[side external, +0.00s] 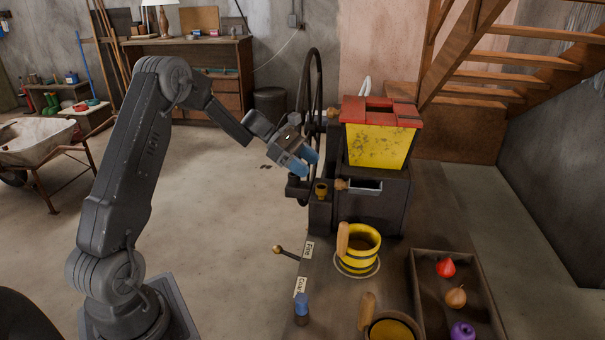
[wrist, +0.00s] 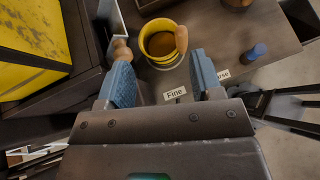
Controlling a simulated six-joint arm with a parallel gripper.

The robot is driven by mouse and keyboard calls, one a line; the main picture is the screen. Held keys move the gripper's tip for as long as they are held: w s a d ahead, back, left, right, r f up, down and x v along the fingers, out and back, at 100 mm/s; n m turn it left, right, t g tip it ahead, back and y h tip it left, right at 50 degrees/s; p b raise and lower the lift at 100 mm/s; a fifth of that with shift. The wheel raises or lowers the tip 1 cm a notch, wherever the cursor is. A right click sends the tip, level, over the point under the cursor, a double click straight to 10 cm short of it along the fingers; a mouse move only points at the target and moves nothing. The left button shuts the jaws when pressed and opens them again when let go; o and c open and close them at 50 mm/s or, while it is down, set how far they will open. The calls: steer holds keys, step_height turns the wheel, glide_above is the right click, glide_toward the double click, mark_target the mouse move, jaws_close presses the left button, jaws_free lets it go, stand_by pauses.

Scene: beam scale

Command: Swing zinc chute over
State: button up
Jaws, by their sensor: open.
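The zinc chute (side external: 365,187) is a short grey metal trough at the front of a dark mill body (side external: 385,212), with a wooden knob (side external: 341,184) at its left end. In the wrist view the chute (wrist: 111,18) shows as a pale metal edge at the upper left, and the knob (wrist: 121,48) lies just beyond my left fingertip. My gripper (side external: 303,164) is open and empty, its blue fingers angled down, left of and slightly above the knob. In the wrist view my gripper (wrist: 160,60) spans wide. Contact with the knob cannot be told.
A yellow mug (side external: 362,245) stands on a ring by the "Fine" label (side external: 308,250); another mug (side external: 390,328) is nearer the "Coarse" label (side external: 300,287). A blue-topped peg (side external: 302,308), brass-knobbed lever (side external: 279,249), handwheel (side external: 312,95), yellow hopper (side external: 378,145) and tray (side external: 418,290) surround the work.

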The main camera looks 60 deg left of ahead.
steer(key=s+d+r+m+g+y, duration=0.1)
steer(key=s+d+r+m+y, duration=0.1)
steer(key=s+d+r+m, duration=0.2)
steer(key=s+d+r+m+g+y, duration=0.2)
steer(key=s+d+r+m, duration=0.2)
steer(key=s+d+m, duration=0.3)
steer(key=shift+s+d+m, duration=0.4)
steer(key=shift+d+m, duration=0.2)
steer(key=shift+d, duration=1.55)
